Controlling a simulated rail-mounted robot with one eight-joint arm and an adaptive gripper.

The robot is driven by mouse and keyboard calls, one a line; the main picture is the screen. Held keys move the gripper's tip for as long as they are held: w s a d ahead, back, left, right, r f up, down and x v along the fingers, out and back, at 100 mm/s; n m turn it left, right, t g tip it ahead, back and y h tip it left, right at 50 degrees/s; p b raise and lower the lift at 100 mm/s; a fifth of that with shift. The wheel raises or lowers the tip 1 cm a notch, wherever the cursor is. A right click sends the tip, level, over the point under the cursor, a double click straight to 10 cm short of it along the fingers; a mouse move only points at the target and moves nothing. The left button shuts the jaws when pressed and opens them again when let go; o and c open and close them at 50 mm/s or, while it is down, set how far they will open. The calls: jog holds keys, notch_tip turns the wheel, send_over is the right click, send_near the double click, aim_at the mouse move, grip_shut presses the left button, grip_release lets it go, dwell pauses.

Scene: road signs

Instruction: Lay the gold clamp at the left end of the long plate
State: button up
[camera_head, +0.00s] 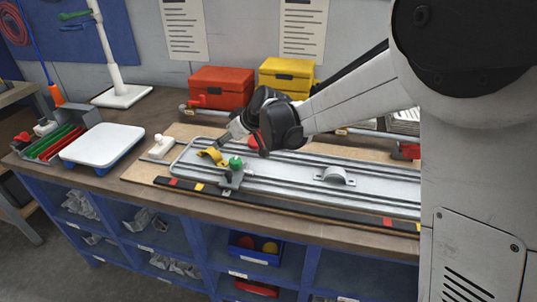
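The gold clamp (211,155), a small curved yellow piece, is at the left end of the long grey plate (285,187). I cannot tell whether it rests on the plate or hangs just above it. My gripper (222,143) is right above the clamp, its fingers pointing down and left towards it. The fingers are small and dark here, so I cannot tell whether they touch the clamp or how far apart they are. A silver arched clamp (335,176) sits on the plate further right. The plate's right end is hidden behind my arm.
A green-knobbed toggle clamp (234,170) stands at the plate's front edge, close right of the gold clamp. A white-handled block (161,147) stands to the left. Red (221,87) and yellow (287,74) boxes stand behind. A white scale-like tray (103,145) is far left.

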jog(key=s+d+r+m+h, duration=0.1)
jog(key=s+d+r+m, duration=0.2)
jog(key=d, duration=0.4)
jog(key=s+d+r+t+h, duration=0.1)
jog(key=s+d+r, duration=0.2)
jog(key=s+d, duration=0.25)
jog(key=s+d+r+m+h, duration=0.1)
jog(key=s+d+r+m, duration=0.2)
jog(key=d, duration=0.4)
jog(key=s+d+f+m+h, duration=0.1)
jog(key=s+d+m+h, duration=0.1)
jog(key=s+d, duration=0.7)
jog(key=s+d+f+m+t+h, duration=0.1)
jog(key=s+d+f+m+h, duration=0.1)
jog(key=s+d, duration=0.7)
jog(key=s+m, duration=0.1)
jog(key=s, duration=0.2)
jog(key=shift+s+h, duration=0.15)
jog(key=shift+h, duration=0.15)
